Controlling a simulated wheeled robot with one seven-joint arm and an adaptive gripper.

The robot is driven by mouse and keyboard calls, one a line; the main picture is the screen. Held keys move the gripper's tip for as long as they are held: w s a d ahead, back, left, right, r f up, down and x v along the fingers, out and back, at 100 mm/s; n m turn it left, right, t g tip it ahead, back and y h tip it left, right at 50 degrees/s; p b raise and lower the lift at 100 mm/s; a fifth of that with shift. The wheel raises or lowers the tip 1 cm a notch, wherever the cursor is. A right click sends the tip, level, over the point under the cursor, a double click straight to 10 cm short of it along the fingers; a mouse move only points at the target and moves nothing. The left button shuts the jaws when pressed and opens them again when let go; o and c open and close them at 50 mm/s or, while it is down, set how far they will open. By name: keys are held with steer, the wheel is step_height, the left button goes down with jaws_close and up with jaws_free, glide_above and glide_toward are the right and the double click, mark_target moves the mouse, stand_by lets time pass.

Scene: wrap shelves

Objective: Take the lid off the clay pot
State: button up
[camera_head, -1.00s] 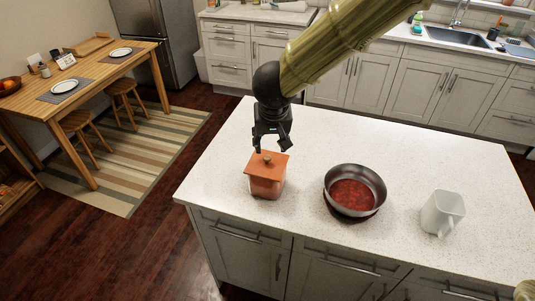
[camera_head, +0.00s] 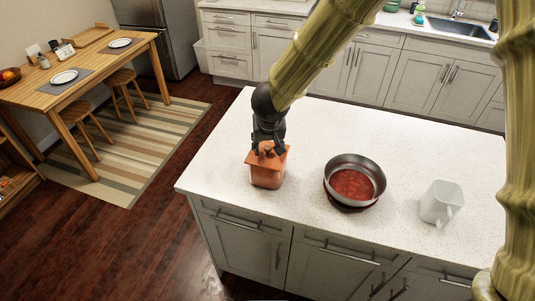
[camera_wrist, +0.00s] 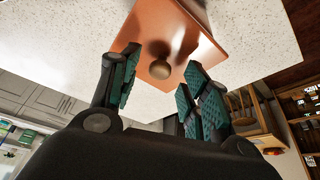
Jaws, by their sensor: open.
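The clay pot (camera_head: 267,178) is a square, orange-brown pot standing near the left end of the white island counter. Its flat square lid (camera_head: 280,159) sits on top, with a round knob (camera_wrist: 160,69) in the middle. My gripper (camera_head: 267,150) is right above the lid, coming down from behind it. In the wrist view my gripper (camera_wrist: 162,88) is open, with its teal-padded fingers on either side of the knob and a gap to it. I cannot tell whether the fingertips touch the lid.
A steel pan (camera_head: 354,182) with red contents stands to the right of the pot. A white pitcher (camera_head: 441,203) stands farther right. The island counter (camera_head: 310,130) is clear behind and between them. A wooden dining table (camera_head: 95,75) stands at the left.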

steer(key=shift+w+f, duration=0.2)
steer(key=shift+f, duration=0.3)
steer(key=shift+c, duration=0.2)
jaws_close()
steer(key=shift+r, duration=0.1)
